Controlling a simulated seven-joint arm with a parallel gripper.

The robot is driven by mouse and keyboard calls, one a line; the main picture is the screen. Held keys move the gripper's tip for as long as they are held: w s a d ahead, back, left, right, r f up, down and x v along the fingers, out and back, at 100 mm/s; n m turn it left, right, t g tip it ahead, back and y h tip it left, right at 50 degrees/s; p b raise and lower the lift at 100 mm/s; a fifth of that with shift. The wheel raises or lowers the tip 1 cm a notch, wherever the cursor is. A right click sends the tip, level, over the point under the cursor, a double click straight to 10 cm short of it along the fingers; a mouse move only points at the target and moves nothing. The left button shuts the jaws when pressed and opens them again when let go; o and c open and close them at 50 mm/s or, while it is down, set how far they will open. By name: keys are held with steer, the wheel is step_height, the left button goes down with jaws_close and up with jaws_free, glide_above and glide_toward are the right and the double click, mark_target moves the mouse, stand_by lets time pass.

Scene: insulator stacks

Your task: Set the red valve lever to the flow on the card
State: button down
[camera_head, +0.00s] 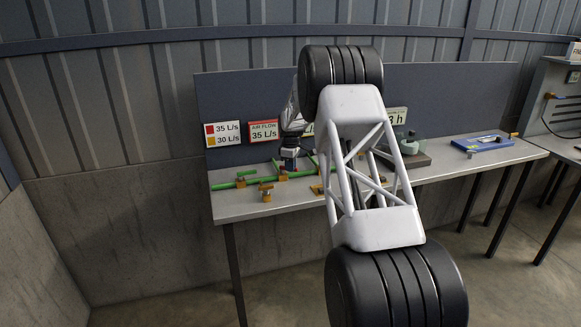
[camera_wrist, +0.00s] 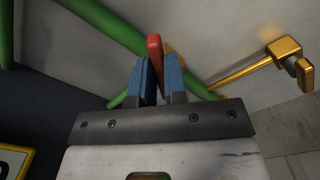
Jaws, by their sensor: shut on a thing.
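The red valve lever (camera_wrist: 154,52) stands between the blue fingers of my gripper (camera_wrist: 158,75) in the wrist view. The gripper is shut on it. The lever sits by a green pipe (camera_wrist: 105,22), with a brass-coloured part partly hidden behind the fingers. In the head view my gripper (camera_head: 290,160) is low over the bench among the green pipes (camera_head: 245,183), and the lever cannot be made out there. The card (camera_head: 264,131) on the back panel reads "AIR FLOW 35 L/s". A legend (camera_head: 222,134) beside it shows red for 35 L/s and orange for 30 L/s.
A brass valve fitting (camera_wrist: 284,48) on a thin pipe stands to the right in the wrist view. Another sign (camera_head: 397,116), partly hidden by my arm, shows an "h". A blue object (camera_head: 482,143) lies at the bench's right. The bench's front edge (camera_head: 270,212) is clear.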

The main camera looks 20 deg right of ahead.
steer(key=shift+f, duration=0.1)
steer(key=c, duration=1.2)
jaws_free()
steer(key=shift+o, duration=0.2)
steer(key=shift+r, duration=3.95)
